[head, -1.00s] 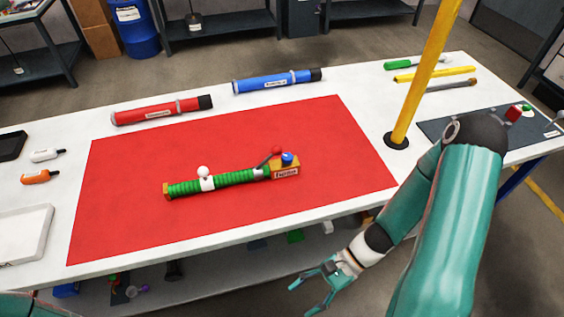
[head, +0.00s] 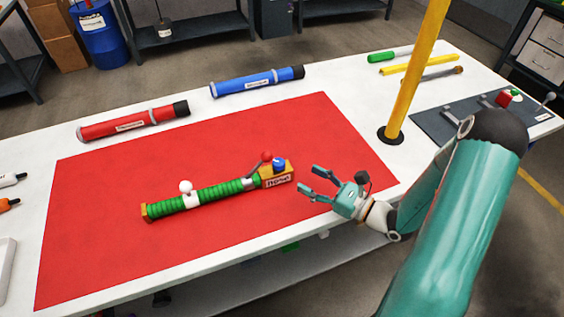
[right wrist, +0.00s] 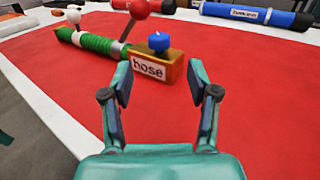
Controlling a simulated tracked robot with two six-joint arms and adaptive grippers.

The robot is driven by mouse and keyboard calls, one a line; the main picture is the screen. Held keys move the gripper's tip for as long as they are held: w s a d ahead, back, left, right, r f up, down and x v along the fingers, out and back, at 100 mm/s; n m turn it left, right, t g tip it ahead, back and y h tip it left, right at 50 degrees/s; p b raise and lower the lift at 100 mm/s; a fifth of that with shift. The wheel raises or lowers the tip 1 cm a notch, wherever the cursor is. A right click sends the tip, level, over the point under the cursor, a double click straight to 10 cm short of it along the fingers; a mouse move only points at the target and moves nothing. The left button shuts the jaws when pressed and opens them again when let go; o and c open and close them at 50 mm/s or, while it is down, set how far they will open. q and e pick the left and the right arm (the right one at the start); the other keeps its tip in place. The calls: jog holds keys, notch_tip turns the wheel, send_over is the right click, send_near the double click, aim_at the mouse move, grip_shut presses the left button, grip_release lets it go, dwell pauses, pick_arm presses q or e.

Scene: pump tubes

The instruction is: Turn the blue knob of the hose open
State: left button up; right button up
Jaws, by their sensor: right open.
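The green ribbed hose (head: 222,190) lies on the red mat (head: 120,238). Its right end is a yellow-orange block (head: 277,180) with a "hose" label. The blue knob (head: 279,164) sits on top of this block, and it also shows in the right wrist view (right wrist: 159,41). A lever with a red ball (head: 267,156) stands beside the knob, and a white ball (head: 186,186) is further left on the hose. My right gripper (head: 314,183) is open and empty, just right of the block and apart from it. In the right wrist view the block lies ahead, between the fingers (right wrist: 160,80). My left gripper is not in view.
A red tube (head: 130,124) and a blue tube (head: 255,82) lie behind the mat. A yellow post (head: 412,75) stands upright at the right, near my right arm. A dark panel (head: 440,127) lies beyond it. The mat's front part is clear.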

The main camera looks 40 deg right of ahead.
aim_at(284, 166)
jog(key=p+x, duration=0.1)
jog(key=x, duration=0.8)
jog(key=shift+c, duration=0.4)
grip_shut()
